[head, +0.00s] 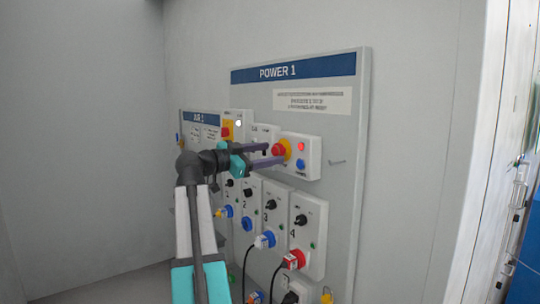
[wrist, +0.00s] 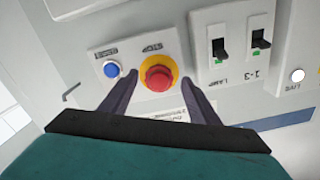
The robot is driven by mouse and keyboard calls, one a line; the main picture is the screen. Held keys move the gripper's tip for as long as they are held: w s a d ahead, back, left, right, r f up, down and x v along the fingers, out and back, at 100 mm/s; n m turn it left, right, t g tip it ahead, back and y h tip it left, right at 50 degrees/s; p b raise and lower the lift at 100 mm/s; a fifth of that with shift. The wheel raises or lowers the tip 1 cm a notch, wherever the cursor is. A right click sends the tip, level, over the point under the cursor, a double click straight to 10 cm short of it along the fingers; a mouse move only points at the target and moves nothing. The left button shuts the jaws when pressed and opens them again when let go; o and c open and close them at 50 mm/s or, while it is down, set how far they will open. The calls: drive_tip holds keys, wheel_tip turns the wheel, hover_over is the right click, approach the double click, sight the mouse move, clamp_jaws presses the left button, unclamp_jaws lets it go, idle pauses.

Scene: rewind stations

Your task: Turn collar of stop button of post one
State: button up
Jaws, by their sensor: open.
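The stop button (head: 279,149) is a red mushroom head on a yellow collar, set in a light box on the POWER 1 panel. In the wrist view the red head (wrist: 158,78) sits inside the yellow collar (wrist: 174,64), under the label STOP. My gripper (head: 277,154) is open, with its two dark fingers pointing at the panel. In the wrist view the fingertips (wrist: 160,80) are on either side of the button, with a gap visible on both sides. Whether the tips reach the collar's depth cannot be told.
A blue button (wrist: 112,69) sits beside the stop button, and a red lamp (head: 301,147) shows above the blue one. Two black switches (wrist: 240,43) are on the neighbouring box. Sockets with plugs and cables (head: 265,240) hang below. A hook (head: 337,162) juts out at right.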

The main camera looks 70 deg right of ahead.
drive_tip(key=b+v, duration=0.1)
drive_tip(key=v, duration=1.1)
drive_tip(key=shift+w+a, duration=0.1)
drive_tip(key=shift+a, duration=0.05)
idle(0.6)
